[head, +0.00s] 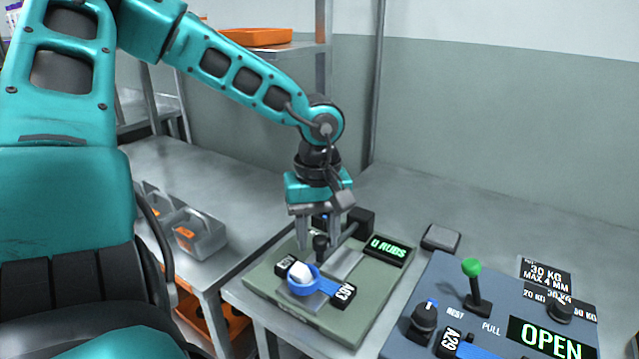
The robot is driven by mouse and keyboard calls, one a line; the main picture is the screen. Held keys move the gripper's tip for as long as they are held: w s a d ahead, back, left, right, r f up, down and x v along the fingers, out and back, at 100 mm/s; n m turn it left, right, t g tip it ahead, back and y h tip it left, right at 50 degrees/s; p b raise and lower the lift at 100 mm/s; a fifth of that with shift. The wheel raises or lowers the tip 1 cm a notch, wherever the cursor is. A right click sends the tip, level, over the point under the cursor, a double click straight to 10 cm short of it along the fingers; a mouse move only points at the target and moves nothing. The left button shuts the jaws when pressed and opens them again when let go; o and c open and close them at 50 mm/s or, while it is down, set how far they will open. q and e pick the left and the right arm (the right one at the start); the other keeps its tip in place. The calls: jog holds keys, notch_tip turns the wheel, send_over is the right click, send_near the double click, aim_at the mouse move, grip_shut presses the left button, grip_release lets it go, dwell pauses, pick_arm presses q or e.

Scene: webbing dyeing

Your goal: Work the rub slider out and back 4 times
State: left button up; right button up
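The rub tester is a green-grey plate (262,284) on the table, with a black display (386,250) that reads "0 RUBS". A dark upright slider knob (320,247) stands over its pale metal track (346,263). My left gripper (319,240) points down over the tester, its two fingers on either side of the knob. The fingers look apart, with a small gap beside the knob; firm contact is not visible. My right gripper is not in view.
A blue-grey control box (408,318) with a green-topped lever (475,285), knobs and an "OPEN" display stands at the right. Grey bins (200,238) stand on the left table. The back table is mostly clear.

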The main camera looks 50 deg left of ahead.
pick_arm(q)
jog(key=shift+o, duration=1)
jog(key=shift+w+r, duration=0.1)
jog(key=shift+r, duration=0.1)
notch_tip(320, 180, up, 12)
jog(key=p, duration=0.1)
jog(key=shift+r, duration=0.25)
